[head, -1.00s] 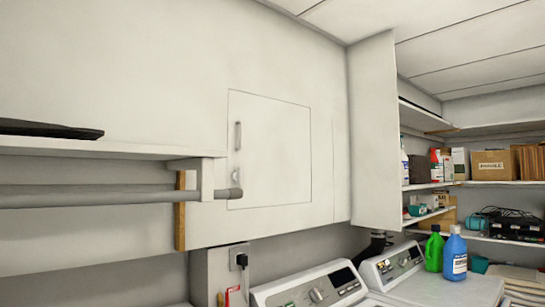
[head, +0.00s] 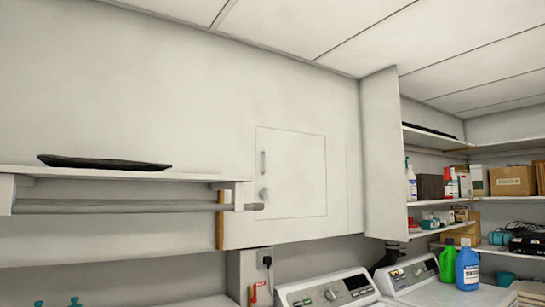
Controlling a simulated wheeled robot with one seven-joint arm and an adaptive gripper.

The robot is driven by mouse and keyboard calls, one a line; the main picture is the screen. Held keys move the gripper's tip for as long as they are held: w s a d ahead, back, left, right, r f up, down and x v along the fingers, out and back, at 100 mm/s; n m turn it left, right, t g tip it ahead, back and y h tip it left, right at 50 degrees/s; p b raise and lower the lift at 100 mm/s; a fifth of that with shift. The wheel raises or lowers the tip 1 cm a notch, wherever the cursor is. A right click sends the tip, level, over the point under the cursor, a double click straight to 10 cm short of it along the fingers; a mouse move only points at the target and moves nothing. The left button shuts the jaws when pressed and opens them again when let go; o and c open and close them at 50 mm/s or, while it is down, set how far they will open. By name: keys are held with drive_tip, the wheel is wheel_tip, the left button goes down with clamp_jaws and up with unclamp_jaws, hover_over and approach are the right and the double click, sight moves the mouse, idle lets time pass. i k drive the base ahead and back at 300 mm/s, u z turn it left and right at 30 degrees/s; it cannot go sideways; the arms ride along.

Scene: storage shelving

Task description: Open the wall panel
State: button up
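The wall panel (head: 297,172) is a thin-outlined square door set flush in the white wall in the head view. It looks shut. It has a small vertical handle (head: 263,162) near its left edge and a small round latch or knob (head: 263,194) below the handle. My gripper is not in view, so its state and its place relative to the panel do not show.
A shelf (head: 120,173) with a dark tray (head: 105,162) and a hanging rod (head: 130,207) juts out left of the panel. Washing machines (head: 325,290) stand below. A tall white side board (head: 382,155) and stocked shelves (head: 500,198) are at right.

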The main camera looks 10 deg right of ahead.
sight(291, 165)
drive_tip(key=u, duration=0.85)
drive_tip(key=i, duration=0.9)
drive_tip(key=z, duration=0.7)
drive_tip(key=i, duration=0.65)
drive_tip(key=z, duration=0.6)
